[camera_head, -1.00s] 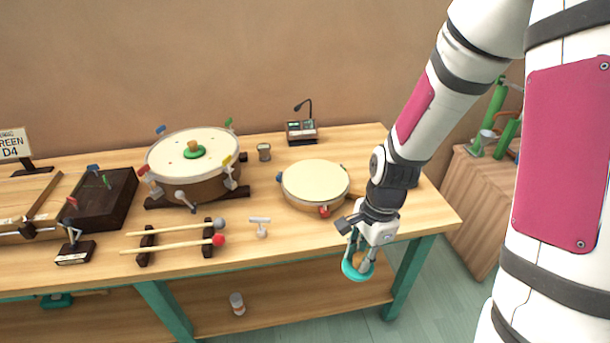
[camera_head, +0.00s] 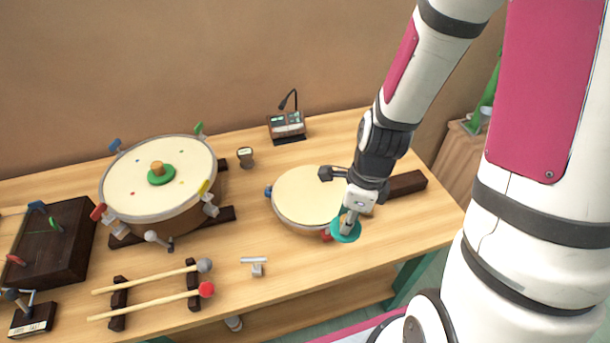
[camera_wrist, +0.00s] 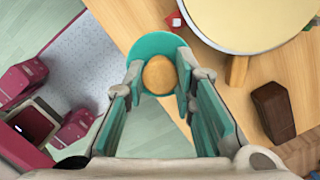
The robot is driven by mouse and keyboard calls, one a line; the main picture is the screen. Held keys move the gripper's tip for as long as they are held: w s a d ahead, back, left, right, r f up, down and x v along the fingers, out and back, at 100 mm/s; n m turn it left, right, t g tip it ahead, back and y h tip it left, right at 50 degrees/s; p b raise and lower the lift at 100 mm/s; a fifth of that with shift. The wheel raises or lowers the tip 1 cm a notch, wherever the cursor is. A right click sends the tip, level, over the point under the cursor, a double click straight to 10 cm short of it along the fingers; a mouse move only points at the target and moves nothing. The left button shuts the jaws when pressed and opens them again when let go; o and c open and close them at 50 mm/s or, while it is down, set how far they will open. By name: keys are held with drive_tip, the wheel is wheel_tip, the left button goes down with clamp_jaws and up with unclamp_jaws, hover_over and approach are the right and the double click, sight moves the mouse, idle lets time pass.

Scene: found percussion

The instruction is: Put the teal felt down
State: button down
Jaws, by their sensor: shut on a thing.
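The teal felt (camera_head: 346,235) is a round disc with a wooden knob on top. My gripper (camera_head: 350,221) is shut on it by the knob, just in front of the small drum's right side in the head view. In the wrist view, the teal felt (camera_wrist: 158,43) shows beyond the fingertips, with its knob between the fingers of my gripper (camera_wrist: 160,76). It overlaps the table's front edge in that view. I cannot tell its height above the table.
The small cream drum (camera_head: 305,195) stands close behind the felt, with a dark wooden block (camera_head: 408,183) to its right. A large drum (camera_head: 140,180) bears a green felt (camera_head: 162,175). Mallets (camera_head: 150,302) lie on a rack. Bare wood (camera_head: 290,262) lies left of the felt.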

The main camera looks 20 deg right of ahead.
drive_tip(key=w, duration=0.5)
drive_tip(key=w+a+f+b, duration=0.1)
drive_tip(key=w, duration=0.5)
drive_tip(key=w+a+b, duration=0.1)
drive_tip(key=w, duration=0.4)
drive_tip(key=shift+w+a+f, duration=0.15)
drive_tip(key=shift+w+f, duration=0.1)
drive_tip(key=shift+f, duration=1.75)
drive_tip(key=shift+f+b, duration=0.2)
drive_tip(key=shift+b, duration=0.1)
drive_tip(key=c, duration=1.4)
unclamp_jaws()
drive_tip(key=shift+o, duration=0.3)
drive_tip(key=shift+r, duration=0.1)
